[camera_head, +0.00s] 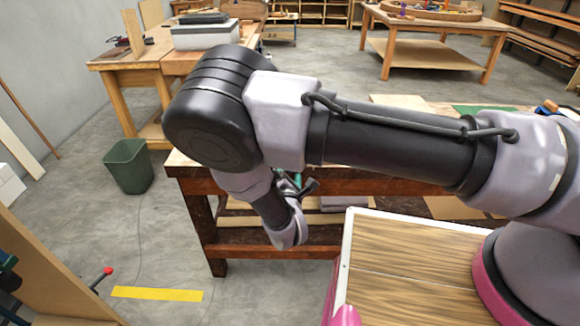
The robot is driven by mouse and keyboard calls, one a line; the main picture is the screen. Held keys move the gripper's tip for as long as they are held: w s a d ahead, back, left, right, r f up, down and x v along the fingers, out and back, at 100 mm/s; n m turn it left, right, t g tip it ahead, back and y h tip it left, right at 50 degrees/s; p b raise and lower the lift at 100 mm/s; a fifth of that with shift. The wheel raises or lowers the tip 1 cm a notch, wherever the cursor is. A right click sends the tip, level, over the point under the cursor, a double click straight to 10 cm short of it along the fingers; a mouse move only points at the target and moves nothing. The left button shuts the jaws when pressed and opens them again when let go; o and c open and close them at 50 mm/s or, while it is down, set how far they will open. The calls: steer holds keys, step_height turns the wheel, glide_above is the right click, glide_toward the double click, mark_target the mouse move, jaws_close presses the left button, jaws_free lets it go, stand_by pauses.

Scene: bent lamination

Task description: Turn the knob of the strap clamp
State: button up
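My arm crosses the head view from the right and bends down at a large dark joint left of the middle. Its lower end, with a pale wrist part, hangs in front of the near workbench (225,183). Small dark and green parts (305,186) show just beside the wrist. I cannot tell whether they belong to my gripper or to something behind it. My gripper's fingers cannot be made out. I cannot pick out the strap clamp or its knob; my arm covers much of the near bench.
A green bin (129,166) stands on the floor at left, near a yellow floor strip (157,294). A wooden table (440,22) at the back holds a curved wooden piece (443,11). A red-tipped lever (104,276) is at lower left. Floor between is clear.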

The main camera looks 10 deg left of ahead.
steer(key=v, duration=1)
steer(key=shift+s, duration=0.4)
steer(key=shift+w+d, duration=0.1)
steer(key=w+d+r+m+g+h, duration=0.4)
steer(key=d+r+m, duration=0.2)
steer(key=d+r, duration=0.2)
steer(key=w+d+r+m+g+h, duration=0.3)
steer(key=d+r+m+g+h, duration=0.15)
steer(key=d+r+m, duration=0.35)
steer(key=w+d+r+m+g+h, duration=0.45)
steer(key=d+r, duration=0.25)
steer(key=d, duration=0.2)
steer(key=s+d+r+m+t+y, duration=0.1)
steer(key=s+d+r+m+y, duration=0.2)
steer(key=r, duration=0.4)
steer(key=s+d+r+m+y, duration=0.4)
steer(key=d+r+m, duration=0.2)
steer(key=r, duration=0.2)
steer(key=s+d+r+m+t+y, duration=0.1)
steer(key=s+d+r+m+y, duration=0.3)
steer(key=r, duration=0.4)
steer(key=shift+s+d+t, duration=0.3)
steer(key=shift+d, duration=0.4)
